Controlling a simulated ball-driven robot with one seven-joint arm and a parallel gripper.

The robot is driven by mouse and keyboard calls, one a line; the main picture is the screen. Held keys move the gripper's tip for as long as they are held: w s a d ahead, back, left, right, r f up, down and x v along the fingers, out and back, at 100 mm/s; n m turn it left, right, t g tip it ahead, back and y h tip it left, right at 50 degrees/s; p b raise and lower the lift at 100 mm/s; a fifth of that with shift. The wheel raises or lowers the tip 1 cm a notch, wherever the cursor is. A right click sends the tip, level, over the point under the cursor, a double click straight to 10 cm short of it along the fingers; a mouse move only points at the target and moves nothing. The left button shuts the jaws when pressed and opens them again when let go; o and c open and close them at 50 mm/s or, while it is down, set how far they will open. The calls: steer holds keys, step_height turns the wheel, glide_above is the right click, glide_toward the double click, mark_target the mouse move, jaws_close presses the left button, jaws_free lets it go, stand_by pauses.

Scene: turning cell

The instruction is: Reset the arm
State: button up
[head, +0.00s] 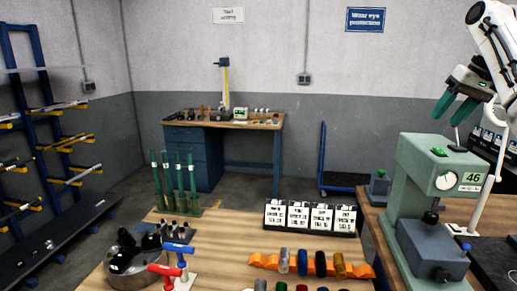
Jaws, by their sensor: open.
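My gripper (449,113) is at the upper right of the head view, at the end of my white arm. Its two green fingers point down and to the left, spread apart with nothing between them. It hangs in the air above the green machine (415,170) with a round dial and a "46" display. In the picture the fingertips are apart from the machine's top.
A wooden table (205,234) in front bears green upright rods (181,185), label cards (310,217), an orange rack (262,262) of coloured cylinders and a round tool holder (137,272). A blue workbench (193,158) stands behind, a blue bar rack (45,95) left. Floor shows between.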

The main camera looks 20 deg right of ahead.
steer(key=w+a+f+n, duration=0.1)
steer(key=w+a+f, duration=0.45)
steer(key=f, duration=0.45)
steer(key=w+a+f+n, duration=0.1)
steer(key=w+a+f, duration=0.3)
steer(key=a+f, duration=0.45)
steer(key=s+a+f+n, duration=0.1)
steer(key=s+a+f, duration=0.1)
steer(key=a+f, duration=0.75)
steer(key=s+a+f+n, duration=0.15)
steer(key=a+f, duration=0.45)
steer(key=f, duration=0.6)
steer(key=s+a+f, duration=0.4)
steer(key=s+a, duration=0.1)
steer(key=s, duration=0.3)
steer(key=s+a+f, duration=0.5)
steer(key=s+a, duration=0.1)
steer(key=s, duration=0.3)
steer(key=s+a+r+n, duration=0.1)
steer(key=s+a+n, duration=0.1)
steer(key=s, duration=0.9)
steer(key=s+d+f+m+g+h+b, duration=0.1)
steer(key=s+d+f+g, duration=0.1)
steer(key=s+f, duration=0.5)
steer(key=s+g, duration=0.1)
steer(key=s, duration=0.2)
steer(key=shift+s+f+g, duration=0.3)
steer(key=shift+g, duration=0.1)
